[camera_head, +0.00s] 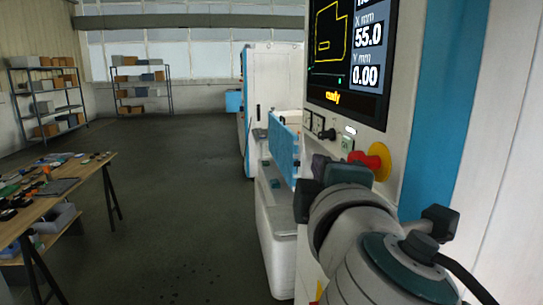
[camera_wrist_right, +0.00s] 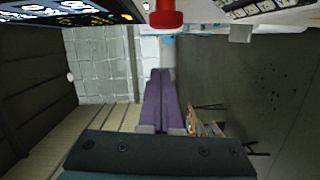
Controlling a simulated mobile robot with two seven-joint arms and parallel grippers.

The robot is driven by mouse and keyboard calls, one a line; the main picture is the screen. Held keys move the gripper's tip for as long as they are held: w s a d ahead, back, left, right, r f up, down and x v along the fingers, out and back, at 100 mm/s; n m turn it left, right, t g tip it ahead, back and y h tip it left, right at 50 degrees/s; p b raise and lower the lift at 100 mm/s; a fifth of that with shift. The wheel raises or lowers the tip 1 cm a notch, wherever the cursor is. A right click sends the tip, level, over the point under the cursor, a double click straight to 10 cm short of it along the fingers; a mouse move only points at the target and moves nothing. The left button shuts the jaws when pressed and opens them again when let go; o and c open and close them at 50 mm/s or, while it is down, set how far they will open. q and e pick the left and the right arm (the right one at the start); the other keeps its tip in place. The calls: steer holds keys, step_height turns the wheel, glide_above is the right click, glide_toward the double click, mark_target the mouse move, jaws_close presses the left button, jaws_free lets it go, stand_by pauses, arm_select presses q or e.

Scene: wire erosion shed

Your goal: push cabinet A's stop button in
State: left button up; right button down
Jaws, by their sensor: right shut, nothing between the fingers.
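The red stop button (camera_head: 376,162) sits on a yellow round base on the cabinet's front panel (camera_head: 400,100), below its screen. I cannot read a letter that names this cabinet. My right gripper (camera_head: 320,165) is beside the button, on its left in the head view; the wrist and gripper body hide part of the panel below. In the right wrist view the red button (camera_wrist_right: 166,15) is at the top edge, beyond the tips of the purple fingers (camera_wrist_right: 160,72). The fingers are shut and empty, and a gap shows between them and the button. My left gripper is not in view.
The cabinet's screen (camera_head: 350,50) reads X 55.0, Y 0.00. A blue panel (camera_head: 284,148) and a white tank (camera_head: 275,240) stand left of my arm. A workbench (camera_head: 60,190) with small parts is at left, shelves (camera_head: 45,95) behind. The floor between is clear.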

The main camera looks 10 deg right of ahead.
steer(key=d, duration=0.1)
steer(key=d+p, duration=0.1)
steer(key=d, duration=0.2)
steer(key=shift+w+f+p, duration=0.25)
steer(key=shift+w+p, duration=0.05)
steer(key=shift+p, duration=0.1)
steer(key=shift+d, duration=0.1)
